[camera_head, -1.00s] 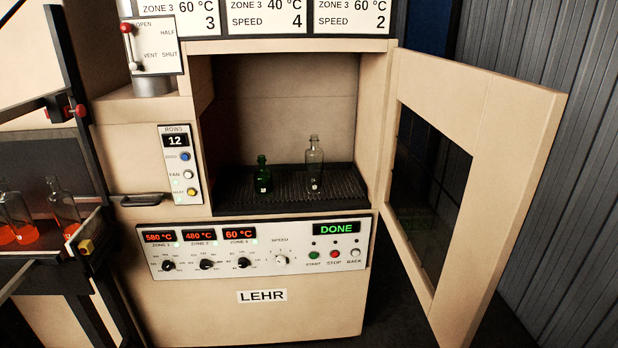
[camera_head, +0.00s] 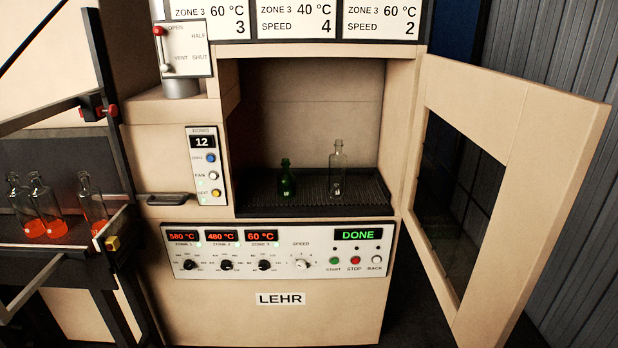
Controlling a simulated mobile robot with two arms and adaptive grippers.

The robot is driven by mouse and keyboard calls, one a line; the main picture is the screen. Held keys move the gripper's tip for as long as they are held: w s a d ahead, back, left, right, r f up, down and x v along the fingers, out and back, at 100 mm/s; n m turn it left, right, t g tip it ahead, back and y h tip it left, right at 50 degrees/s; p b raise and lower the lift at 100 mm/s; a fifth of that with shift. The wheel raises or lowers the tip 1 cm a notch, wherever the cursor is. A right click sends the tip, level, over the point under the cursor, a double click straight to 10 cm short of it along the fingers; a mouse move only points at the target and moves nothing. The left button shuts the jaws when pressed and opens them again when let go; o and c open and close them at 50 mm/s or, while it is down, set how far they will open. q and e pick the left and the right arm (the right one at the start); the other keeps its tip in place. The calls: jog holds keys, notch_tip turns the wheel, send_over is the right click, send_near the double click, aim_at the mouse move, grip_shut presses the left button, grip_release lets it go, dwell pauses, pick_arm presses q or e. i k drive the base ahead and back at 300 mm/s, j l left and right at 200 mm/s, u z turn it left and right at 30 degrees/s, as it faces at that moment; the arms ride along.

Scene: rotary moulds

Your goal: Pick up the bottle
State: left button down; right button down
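A small green bottle (camera_head: 287,181) stands upright on the dark ribbed belt inside the open lehr chamber. A taller clear bottle (camera_head: 337,172) stands upright to its right, apart from it. Several clear bottles with glowing orange bottoms, one of them here (camera_head: 90,203), stand on a dark shelf (camera_head: 70,245) at the left. Neither of my grippers is in view.
The lehr door (camera_head: 510,170) is swung open to the right. The lehr's control panel (camera_head: 280,250) below the opening reads DONE. A lever box (camera_head: 185,50) and a button panel (camera_head: 206,165) are left of the opening. Black frame bars (camera_head: 108,100) stand at the left.

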aim_at(337, 160)
jog(key=z, duration=3.3)
jog(key=u, duration=3.15)
jog(key=i+j+z, duration=0.15)
jog(key=i+j, duration=0.45)
jog(key=i+j+z, duration=0.2)
jog(key=i+j, duration=0.45)
jog(key=j, duration=0.1)
